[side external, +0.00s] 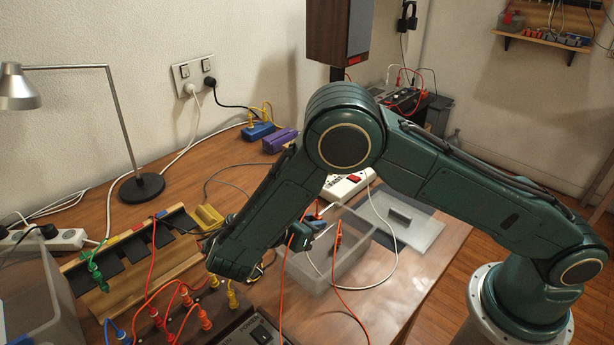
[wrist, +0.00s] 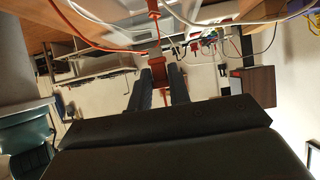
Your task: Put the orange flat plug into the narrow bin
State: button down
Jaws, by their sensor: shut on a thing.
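An orange flat plug (wrist: 158,76) sits between the two fingers of my gripper (wrist: 159,92) in the wrist view, and the gripper is shut on it. An orange cable runs from the plug. In the side view the orange plug (side external: 338,236) is at the tips of my gripper (side external: 328,229), over the clear grey bin (side external: 310,275) right of centre. The fingers are small and partly hidden by my wrist there. Another clear bin (side external: 45,290) stands at the left edge. I cannot tell for certain which one is called narrow.
A power strip (side external: 347,186) lies behind the centre bin, and a flat grey tray (side external: 425,236) lies to its right. A wooden rack (side external: 140,262), a panel with several coloured plugs (side external: 225,307) and a lamp (side external: 138,187) are left. Loose cables cross the table.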

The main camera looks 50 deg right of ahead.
jog(key=shift+f, duration=2.15)
jog(key=c, duration=1.2)
grip_release()
jog(key=shift+c, duration=0.2)
jog(key=shift+a+r, duration=0.1)
